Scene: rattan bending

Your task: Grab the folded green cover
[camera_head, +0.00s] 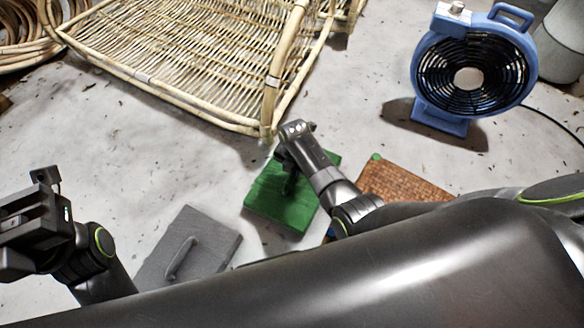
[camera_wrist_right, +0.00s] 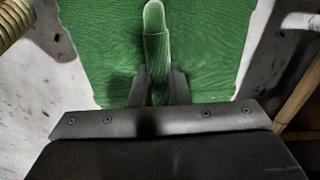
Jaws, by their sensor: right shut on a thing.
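The folded green cover (camera_head: 268,200) lies on the floor near the middle of the head view, partly hidden by my right arm. It has an upright loop or handle on top. In the right wrist view the cover (camera_wrist_right: 100,45) fills the upper middle. My right gripper (camera_head: 288,182) is over the cover with its fingers on both sides of the handle. The right wrist view shows the fingers (camera_wrist_right: 158,88) shut on this green handle. My left gripper (camera_head: 22,238) is at the left edge, away from the cover; its fingers do not show clearly.
A grey cover with a handle (camera_head: 218,236) lies left of the green one. A brown woven cover (camera_head: 408,187) lies to the right. A rattan frame (camera_head: 190,55) stands just behind. A blue fan (camera_head: 440,118) stands at the back right. Bare floor lies between.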

